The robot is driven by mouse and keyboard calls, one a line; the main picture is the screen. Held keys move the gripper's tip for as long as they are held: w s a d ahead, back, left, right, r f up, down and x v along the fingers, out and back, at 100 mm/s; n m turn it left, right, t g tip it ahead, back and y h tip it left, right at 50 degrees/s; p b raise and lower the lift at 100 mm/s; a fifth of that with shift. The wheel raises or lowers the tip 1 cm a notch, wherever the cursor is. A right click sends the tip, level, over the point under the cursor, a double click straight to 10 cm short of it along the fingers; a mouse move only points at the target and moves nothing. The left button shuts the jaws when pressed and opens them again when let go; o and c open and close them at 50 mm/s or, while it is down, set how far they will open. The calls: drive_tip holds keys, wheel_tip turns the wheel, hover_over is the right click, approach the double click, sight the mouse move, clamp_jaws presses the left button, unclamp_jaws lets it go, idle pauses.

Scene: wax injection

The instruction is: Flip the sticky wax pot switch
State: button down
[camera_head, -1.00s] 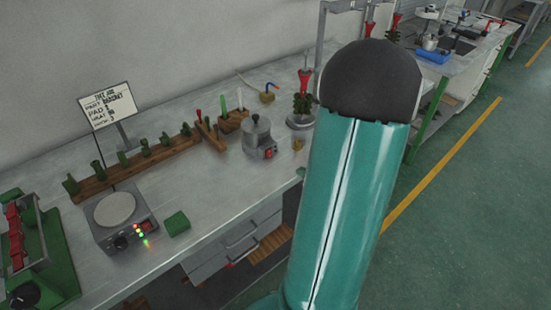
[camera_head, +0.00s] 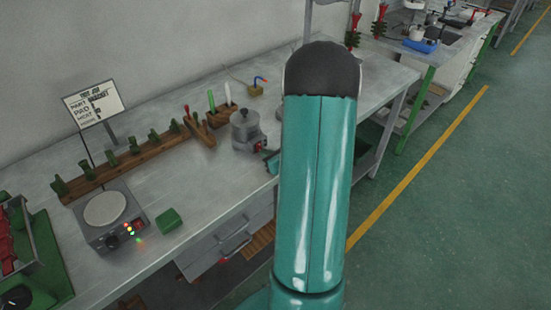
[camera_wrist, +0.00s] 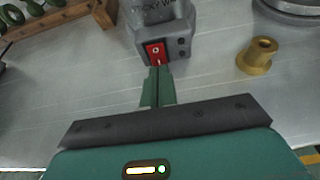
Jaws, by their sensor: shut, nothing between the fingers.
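The sticky wax pot (camera_head: 246,132) is a grey lidded pot on the bench, left of my arm. In the wrist view its grey base (camera_wrist: 181,45) stands at the top centre, with part of the lettering on the pot cut off. The red rocker switch (camera_wrist: 154,50) is on the front of the base, beside dark round knobs. My gripper (camera_wrist: 159,68) is shut and empty, with its green fingertips at the switch's lower edge. Whether they touch it I cannot tell. In the head view, my gripper beside the pot is mostly hidden by my arm.
A brass flanged piece (camera_wrist: 257,56) stands right of the pot. A wooden rack with green pieces (camera_head: 120,170) runs along the bench to the left. A hot plate (camera_head: 105,209) with lit lamps and a green block (camera_head: 168,220) lie nearer. Bare bench lies between them and the pot.

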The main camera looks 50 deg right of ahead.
drive_tip(key=shift+w, duration=0.2)
drive_tip(key=shift+w+f, duration=0.15)
drive_tip(key=shift+w, duration=0.1)
idle(0.4)
drive_tip(key=shift+w+r, duration=0.15)
drive_tip(key=shift+r, duration=0.8)
